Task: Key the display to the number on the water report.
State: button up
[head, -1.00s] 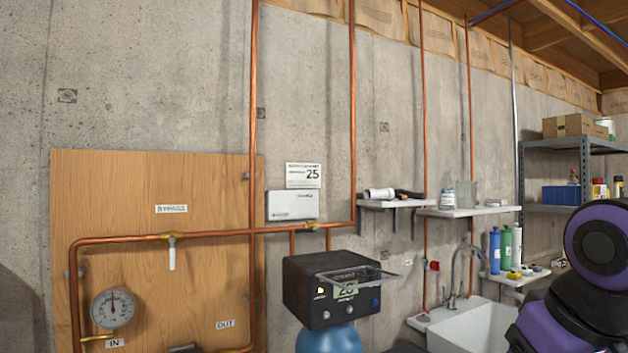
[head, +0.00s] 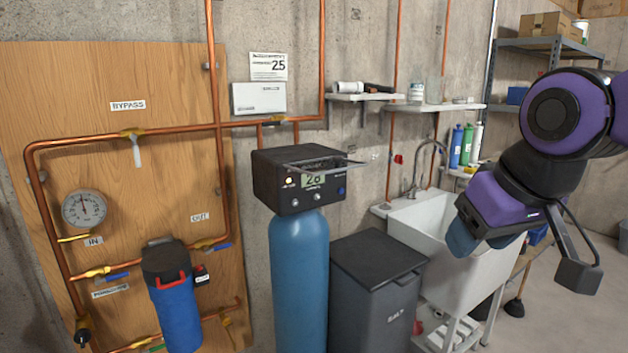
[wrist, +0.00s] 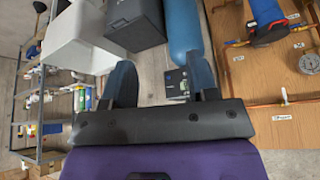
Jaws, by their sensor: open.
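The water report (head: 268,67) is a white sheet on the concrete wall with a large "25". The black control head (head: 298,180) sits on top of a tall blue tank (head: 299,265). Its greenish display (head: 313,180) shows a 2 and then a digit that looks like an 8. A clear cover (head: 325,165) sticks out above the display. Small buttons flank the display on the front face. My gripper (wrist: 160,82) is open and empty in the wrist view, with the control head (wrist: 177,85) beyond its fingers. In the head view my arm is at the right, well apart from the control head.
A grey salt bin (head: 377,285) stands right of the tank, before a white sink (head: 425,230). Copper pipes and a wooden board (head: 110,155) are at the left, with a blue filter (head: 175,310). Shelves (head: 450,107) hang above the sink.

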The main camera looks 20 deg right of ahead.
grip_shut()
dwell(1.9)
